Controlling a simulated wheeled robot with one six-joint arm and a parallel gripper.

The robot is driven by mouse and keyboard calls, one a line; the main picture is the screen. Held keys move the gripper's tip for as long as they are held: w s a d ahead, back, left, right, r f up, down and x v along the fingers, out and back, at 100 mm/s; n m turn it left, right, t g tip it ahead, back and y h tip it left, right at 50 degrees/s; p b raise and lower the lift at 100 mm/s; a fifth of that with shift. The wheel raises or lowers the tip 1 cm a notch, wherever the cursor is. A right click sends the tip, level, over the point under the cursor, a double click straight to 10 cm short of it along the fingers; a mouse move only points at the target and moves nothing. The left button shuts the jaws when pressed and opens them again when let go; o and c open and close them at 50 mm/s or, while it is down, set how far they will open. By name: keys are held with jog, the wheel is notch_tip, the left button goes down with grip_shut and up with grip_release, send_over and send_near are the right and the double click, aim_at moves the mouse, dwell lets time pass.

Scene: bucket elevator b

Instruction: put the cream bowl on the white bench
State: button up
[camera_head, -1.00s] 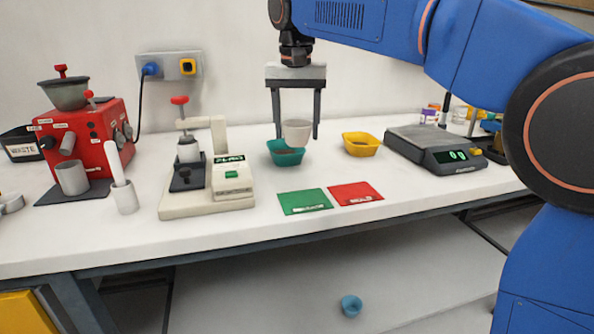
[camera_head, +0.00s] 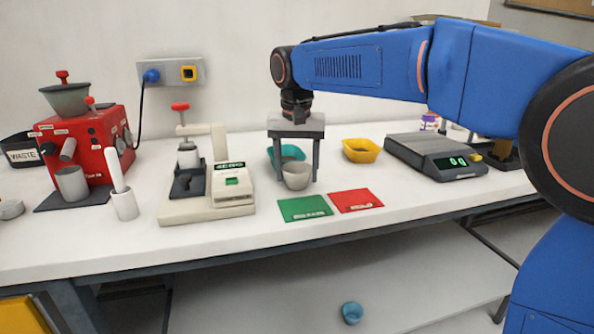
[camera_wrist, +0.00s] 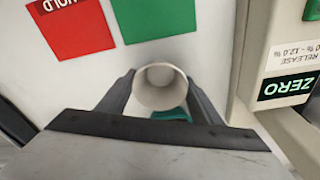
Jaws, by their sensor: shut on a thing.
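The cream bowl (camera_head: 296,176) is between the two fingers of my gripper (camera_head: 296,178), which is shut on it. The bowl is upright, in front of the teal tray, and low over the white bench (camera_head: 245,222). I cannot tell whether its base touches the bench. In the wrist view the cream bowl (camera_wrist: 160,87) sits between the fingertips (camera_wrist: 160,90), with its opening toward the camera. The bench surface also shows in the wrist view (camera_wrist: 150,55).
The teal tray (camera_head: 287,153) is just behind the bowl, partly hidden. A green card (camera_head: 304,208) and red card (camera_head: 355,200) lie in front. A cream tester (camera_head: 232,187) stands left, a yellow tray (camera_head: 361,150) and scale (camera_head: 440,158) right. A blue cup (camera_head: 352,312) is below the bench.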

aim_at(297, 187)
jog(key=o, duration=1.1)
jog(key=r, duration=0.4)
jog(key=s+r, duration=0.1)
jog(key=r, duration=0.7)
jog(key=shift+s, duration=0.2)
